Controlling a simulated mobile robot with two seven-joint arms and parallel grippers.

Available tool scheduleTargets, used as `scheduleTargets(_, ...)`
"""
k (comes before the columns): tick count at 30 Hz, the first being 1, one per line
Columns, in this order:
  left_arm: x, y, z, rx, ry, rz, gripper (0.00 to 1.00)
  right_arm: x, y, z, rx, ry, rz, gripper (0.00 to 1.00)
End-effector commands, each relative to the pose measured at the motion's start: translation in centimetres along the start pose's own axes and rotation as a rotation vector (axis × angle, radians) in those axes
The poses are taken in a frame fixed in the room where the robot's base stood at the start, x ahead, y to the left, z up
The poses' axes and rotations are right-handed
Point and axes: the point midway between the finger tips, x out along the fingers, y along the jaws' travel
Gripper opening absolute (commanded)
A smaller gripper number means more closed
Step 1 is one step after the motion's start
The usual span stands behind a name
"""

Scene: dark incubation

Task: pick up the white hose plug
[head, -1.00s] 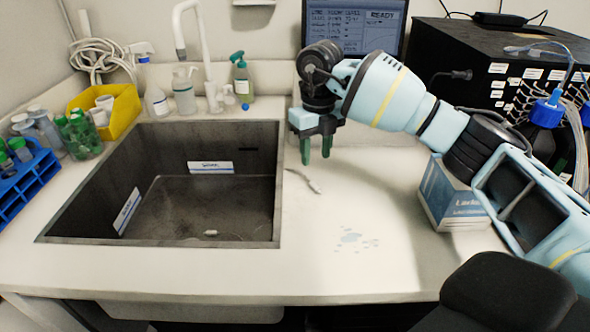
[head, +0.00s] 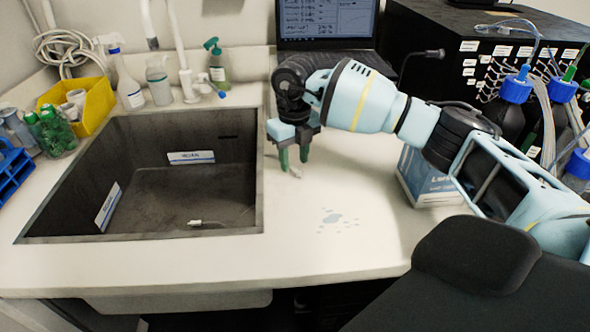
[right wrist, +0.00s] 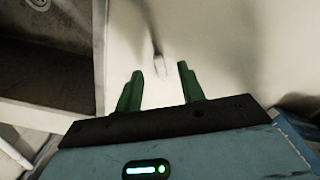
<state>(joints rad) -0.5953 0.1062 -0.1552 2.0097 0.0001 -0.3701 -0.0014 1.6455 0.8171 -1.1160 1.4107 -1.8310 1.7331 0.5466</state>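A small pale, slender piece, which looks like the white hose plug (right wrist: 158,66), lies on the white counter to the right of the sink. In the head view only a little of it shows, beside and behind my right fingertips. My right gripper (head: 294,165) points down over it with its green fingers apart. In the right wrist view the piece lies between and just beyond the open fingertips (right wrist: 160,70), with no visible contact. How high the fingertips are above the counter is hard to tell. My left gripper is not in view.
The dark sink (head: 245,236) is left of my right gripper; a small white piece (head: 196,223) lies in it. A blue-white box (head: 425,180) stands under my right arm. A laptop (head: 327,22) and soap bottles are behind. The front counter is clear except for small drops (head: 333,218).

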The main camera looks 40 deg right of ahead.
Motion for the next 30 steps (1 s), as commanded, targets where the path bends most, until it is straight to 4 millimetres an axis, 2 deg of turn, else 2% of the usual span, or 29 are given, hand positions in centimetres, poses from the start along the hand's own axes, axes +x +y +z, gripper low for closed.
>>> scheduleTargets(5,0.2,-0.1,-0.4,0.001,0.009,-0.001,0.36,1.7,0.0,0.0,0.000,-0.001,0.000,0.39)
scheduleTargets(13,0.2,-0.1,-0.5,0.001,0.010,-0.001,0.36,1.9,0.0,0.1,0.000,-0.002,0.000,0.38)
scheduleTargets(22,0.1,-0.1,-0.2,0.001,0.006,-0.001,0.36,1.8,0.0,0.1,0.000,-0.002,0.000,0.00)
scheduleTargets(30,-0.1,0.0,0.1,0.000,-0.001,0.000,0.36,1.8,0.0,0.1,0.000,-0.002,0.000,0.00)
